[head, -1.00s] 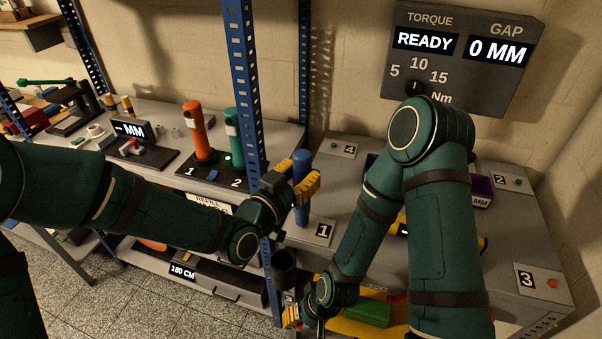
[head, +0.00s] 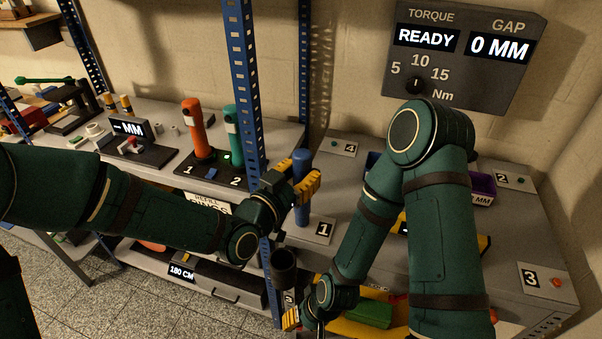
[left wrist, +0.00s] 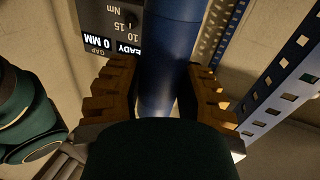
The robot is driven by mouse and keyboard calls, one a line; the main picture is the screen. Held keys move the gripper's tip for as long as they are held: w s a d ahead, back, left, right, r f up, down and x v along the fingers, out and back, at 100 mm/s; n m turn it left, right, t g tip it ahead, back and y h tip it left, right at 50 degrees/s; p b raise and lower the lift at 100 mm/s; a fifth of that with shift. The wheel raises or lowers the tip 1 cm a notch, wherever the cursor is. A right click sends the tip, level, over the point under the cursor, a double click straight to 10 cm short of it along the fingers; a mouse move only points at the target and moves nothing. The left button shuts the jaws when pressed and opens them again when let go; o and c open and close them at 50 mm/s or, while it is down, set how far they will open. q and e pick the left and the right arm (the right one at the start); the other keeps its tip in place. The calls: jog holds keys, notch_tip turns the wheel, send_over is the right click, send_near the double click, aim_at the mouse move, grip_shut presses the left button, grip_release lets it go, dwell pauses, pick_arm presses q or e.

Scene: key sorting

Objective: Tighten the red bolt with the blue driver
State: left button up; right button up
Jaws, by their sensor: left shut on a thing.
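The blue driver (head: 303,176) stands upright in my left gripper (head: 305,180), whose yellow fingers are shut around its upper part. In the left wrist view the blue shaft (left wrist: 172,60) runs between the two fingers (left wrist: 165,95). The driver's lower end is beside the plate marked 1 (head: 322,229); I cannot tell whether it touches anything. The red bolt (head: 556,283) sits on the plate marked 3 (head: 535,278) at the far right of the bench. My right gripper (head: 296,318) is low at the bottom edge, mostly hidden, with its jaw state unclear.
A blue rack post (head: 241,80) rises just left of the driver. An orange driver (head: 197,130) and a green driver (head: 233,130) stand on the left bench. The display (head: 462,55) reads READY and 0 MM. My right arm covers much of the middle bench.

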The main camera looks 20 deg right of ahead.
pick_arm(q)
jog(key=shift+s+f+b, duration=0.1)
jog(key=shift+f+b, duration=0.35)
jog(key=shift+b, duration=0.1)
dwell(2.0)
